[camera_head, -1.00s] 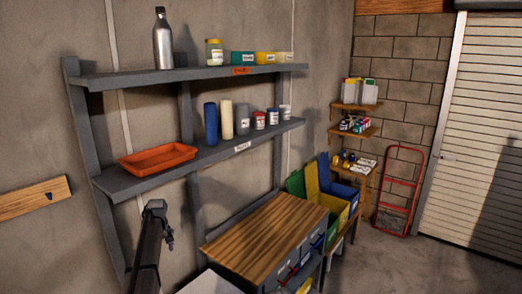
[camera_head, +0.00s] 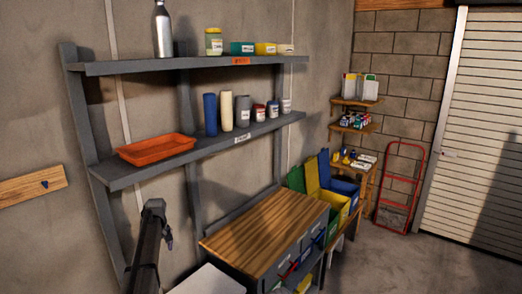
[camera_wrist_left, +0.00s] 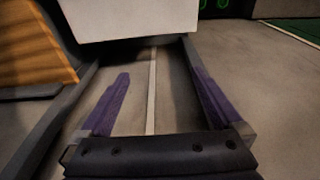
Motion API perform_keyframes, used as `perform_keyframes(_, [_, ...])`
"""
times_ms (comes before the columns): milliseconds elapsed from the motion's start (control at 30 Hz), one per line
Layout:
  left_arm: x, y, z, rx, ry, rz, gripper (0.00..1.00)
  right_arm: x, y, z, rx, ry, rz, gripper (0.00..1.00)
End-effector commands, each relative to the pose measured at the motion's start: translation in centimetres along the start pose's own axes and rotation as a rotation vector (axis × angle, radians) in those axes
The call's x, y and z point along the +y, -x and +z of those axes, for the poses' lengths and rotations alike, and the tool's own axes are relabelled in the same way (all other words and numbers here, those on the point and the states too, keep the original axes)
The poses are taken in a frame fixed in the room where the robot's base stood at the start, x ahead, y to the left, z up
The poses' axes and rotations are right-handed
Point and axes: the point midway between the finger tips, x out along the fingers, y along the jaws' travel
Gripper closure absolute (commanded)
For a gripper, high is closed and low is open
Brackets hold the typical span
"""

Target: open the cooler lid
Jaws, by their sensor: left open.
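A white flat-topped thing, which looks like the cooler lid (camera_head: 208,281), shows at the bottom edge of the head view, just right of my left arm; most of it is cut off. In the left wrist view a white box-like body, likely the cooler (camera_wrist_left: 130,18), fills the upper middle, and its lower edge is seen. My left gripper (camera_wrist_left: 160,78) is open, its two purple fingers apart with nothing between them. The white body lies beyond the fingertips; I cannot tell whether they touch it. In the head view my left arm rises in front of the wall.
A wood-topped cabinet (camera_head: 265,229) stands right beside the white thing. Wall shelves (camera_head: 150,169) hold an orange tray (camera_head: 157,149) and several bottles and jars. Coloured bins (camera_head: 340,205) and a red hand truck (camera_head: 400,187) stand further back. The floor (camera_head: 400,265) at right is clear.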

Motion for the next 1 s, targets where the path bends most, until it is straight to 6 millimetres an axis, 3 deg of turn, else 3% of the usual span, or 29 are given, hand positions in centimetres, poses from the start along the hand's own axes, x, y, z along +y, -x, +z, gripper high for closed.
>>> perform_keyframes(33, [-0.1,-0.9,0.7,0.009,-0.002,0.000,0.00,-0.1,-1.1,-0.1,0.000,0.002,0.000,0.20])
perform_keyframes(233, [-0.3,-0.8,5.2,0.144,-0.003,-0.001,0.00,-0.2,-2.4,-0.1,0.000,0.005,0.001,0.20])
perform_keyframes(500, [-0.2,-2.1,9.9,0.315,-0.003,-0.002,0.00,-0.5,-5.7,-0.3,0.000,0.010,0.002,0.20])
perform_keyframes(1000, [-0.1,-4.6,16.0,0.546,-0.002,-0.002,0.00,-1.1,-12.0,-0.7,0.000,0.009,0.002,0.20])
